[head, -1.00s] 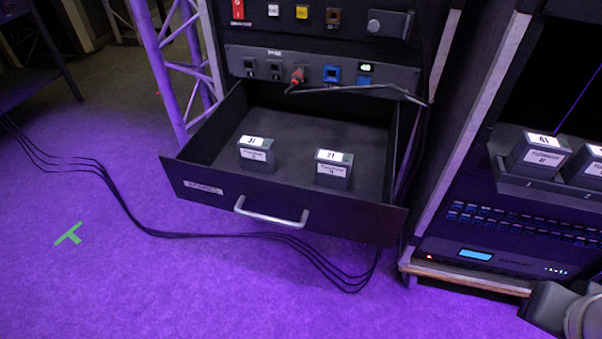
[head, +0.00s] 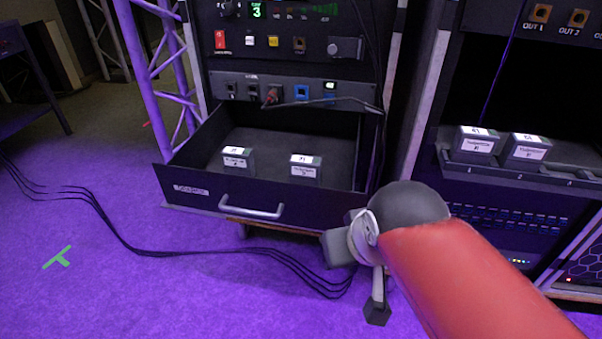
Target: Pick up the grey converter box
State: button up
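Two small grey boxes with white labels sit apart inside the open drawer, a left box (head: 238,162) and a right box (head: 305,170). Two similar grey boxes, one (head: 475,145) and its neighbour (head: 524,152), stand on a shelf in the right rack. The label print is too small to tell which is the converter box. My gripper (head: 356,278) is in front of the drawer's right front corner, apart from all the boxes. My red arm link hides part of the right rack. The finger gap is not clear.
The drawer (head: 190,190) is pulled out, with a metal handle (head: 252,209) on its front. A panel (head: 225,85) with a plugged cable is above it. Black cables (head: 160,252) run over the purple floor. A truss (head: 135,80) stands at left.

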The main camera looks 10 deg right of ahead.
aim_at(303, 169)
jog(key=i+j+z, duration=0.1)
jog(key=z, duration=0.3)
jog(key=i+j+z, duration=0.1)
jog(key=z, duration=0.35)
jog(key=j+z, duration=0.2)
jog(key=z, duration=0.2)
